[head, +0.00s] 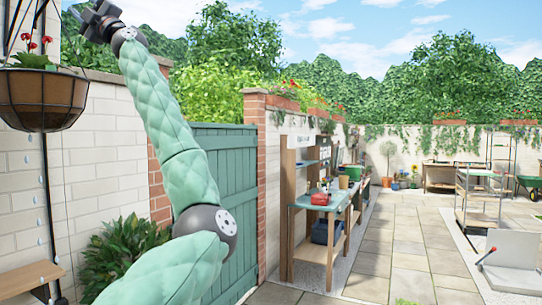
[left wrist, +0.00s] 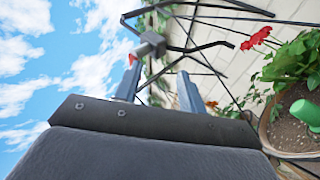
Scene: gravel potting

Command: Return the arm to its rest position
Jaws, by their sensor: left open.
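My left arm rises from the bottom of the head view, and its gripper (head: 97,18) is held high at the upper left, near the frame's top edge. In the left wrist view the two fingers of my left gripper (left wrist: 157,78) stand apart. A dark grey piece with a dark rod (left wrist: 150,45) shows just past the fingertips; I cannot tell whether it touches them. The hanging basket (head: 45,98) with red flowers is below and left of the gripper. In the left wrist view the basket's soil (left wrist: 287,132) holds a green object (left wrist: 305,112). My right gripper is out of view.
Dark hanger rods (left wrist: 215,70) run close to the gripper. A pale brick wall (head: 95,130) and a green gate (head: 225,165) stand behind the arm. A potting bench (head: 320,205) is in the middle, with a shelf cart (head: 480,195) at right. The paving between them is open.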

